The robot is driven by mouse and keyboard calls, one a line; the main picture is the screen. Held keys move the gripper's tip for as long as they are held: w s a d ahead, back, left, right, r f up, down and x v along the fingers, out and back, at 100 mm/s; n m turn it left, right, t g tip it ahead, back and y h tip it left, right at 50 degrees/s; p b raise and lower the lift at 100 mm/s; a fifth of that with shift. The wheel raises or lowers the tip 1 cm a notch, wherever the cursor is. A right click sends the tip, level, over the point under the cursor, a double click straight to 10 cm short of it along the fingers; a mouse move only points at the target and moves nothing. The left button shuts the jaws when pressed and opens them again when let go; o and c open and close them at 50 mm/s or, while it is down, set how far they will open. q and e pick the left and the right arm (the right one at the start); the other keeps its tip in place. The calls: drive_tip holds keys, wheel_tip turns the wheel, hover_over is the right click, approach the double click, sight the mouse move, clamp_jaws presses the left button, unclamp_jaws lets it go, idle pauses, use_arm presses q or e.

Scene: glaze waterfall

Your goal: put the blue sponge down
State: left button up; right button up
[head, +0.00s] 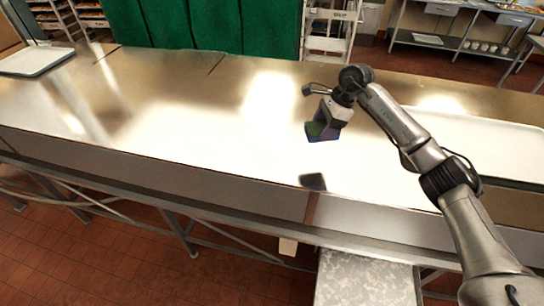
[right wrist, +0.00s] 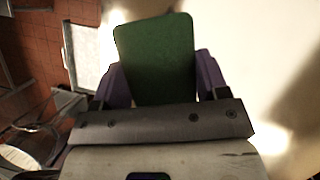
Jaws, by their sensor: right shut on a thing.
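The sponge (head: 322,137) is in my right gripper (head: 326,127), over the metal counter (head: 180,135) right of centre in the head view. Its side is blue and its top is green. In the right wrist view the sponge (right wrist: 155,60) shows its green face, between the two purple fingers of my right gripper (right wrist: 160,82). The gripper is shut on it. A dark patch like its shadow lies apart from it, nearer the counter's front, so the sponge appears to be held above the surface. My left gripper is not in view.
A pale tray (head: 490,145) lies on the counter at the right, behind my arm. Another tray (head: 35,61) lies at the far left. The counter left of the sponge is clear. A speckled surface (head: 365,280) stands lower, at the front.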

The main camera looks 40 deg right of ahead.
drive_tip(key=p, duration=0.2)
approach(279, 161)
drive_tip(key=shift+w+a+f, duration=0.25)
drive_tip(key=shift+a+f, duration=0.05)
drive_tip(key=shift+a, duration=0.35)
drive_tip(key=shift+w+a+f, duration=0.35)
drive_tip(key=shift+a+f, duration=0.05)
drive_tip(key=shift+a, duration=0.05)
drive_tip(key=shift+f+p, duration=0.7)
drive_tip(key=shift+f, duration=1.25)
drive_tip(key=shift+f, duration=0.2)
drive_tip(key=o, duration=0.9)
drive_tip(key=shift+r, duration=0.1)
